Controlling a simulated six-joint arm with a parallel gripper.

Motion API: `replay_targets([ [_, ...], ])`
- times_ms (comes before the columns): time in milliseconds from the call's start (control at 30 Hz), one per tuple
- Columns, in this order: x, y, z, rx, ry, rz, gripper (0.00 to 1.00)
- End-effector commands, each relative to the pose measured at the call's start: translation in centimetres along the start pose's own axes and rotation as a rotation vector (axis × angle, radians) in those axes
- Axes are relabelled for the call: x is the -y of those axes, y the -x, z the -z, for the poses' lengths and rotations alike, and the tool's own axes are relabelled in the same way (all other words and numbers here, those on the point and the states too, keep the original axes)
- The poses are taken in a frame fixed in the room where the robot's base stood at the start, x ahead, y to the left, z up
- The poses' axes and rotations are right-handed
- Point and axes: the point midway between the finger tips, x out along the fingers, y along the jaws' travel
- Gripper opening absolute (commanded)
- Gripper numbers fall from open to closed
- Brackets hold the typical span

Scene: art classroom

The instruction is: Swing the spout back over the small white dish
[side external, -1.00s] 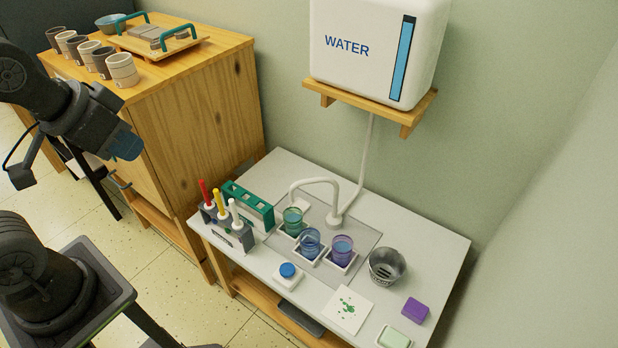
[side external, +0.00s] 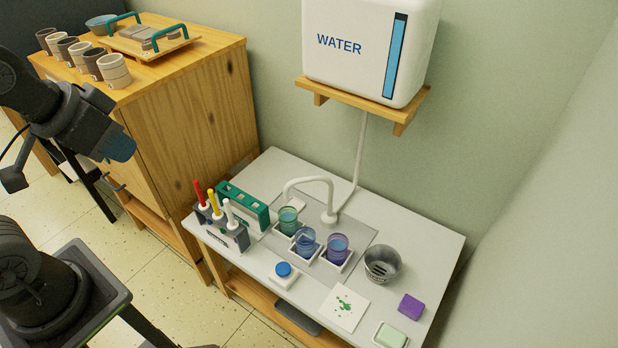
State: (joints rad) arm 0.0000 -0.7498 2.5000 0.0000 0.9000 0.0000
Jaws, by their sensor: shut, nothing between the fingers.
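The white curved spout (side external: 309,181) rises from its base on the grey panel of the sink table and arches left. Its open end points down just behind the green cup (side external: 288,221). A small white dish (side external: 298,203) shows partly under the arch, close to the spout's end; whether the end is right over it I cannot tell. The green, blue (side external: 305,243) and purple (side external: 337,248) cups stand in a row on white square holders. My gripper (side external: 119,150) is shut and empty at the left, in front of the wooden cabinet, well away from the spout.
A white water tank (side external: 370,50) sits on a wall shelf above, with a pipe running down. A green rack (side external: 243,205) and a holder with red, yellow and white tools (side external: 222,232) stand left. A metal bucket (side external: 382,265), purple sponge (side external: 411,306) and blue button (side external: 283,270) are around the cups.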

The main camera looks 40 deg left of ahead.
Motion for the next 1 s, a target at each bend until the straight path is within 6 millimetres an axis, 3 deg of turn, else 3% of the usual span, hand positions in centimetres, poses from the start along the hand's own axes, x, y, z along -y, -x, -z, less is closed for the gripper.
replay_targets([
  [233,-0.2,-0.3,1.3,0.02,-0.026,-0.015,0.19],
  [467,-0.9,-3.0,7.7,0.096,-0.155,-0.101,0.41],
  [767,-1.2,-11.2,16.0,0.163,-0.331,-0.244,0.42],
  [1000,-0.7,-20.9,20.1,0.183,-0.45,-0.358,0.42],
])
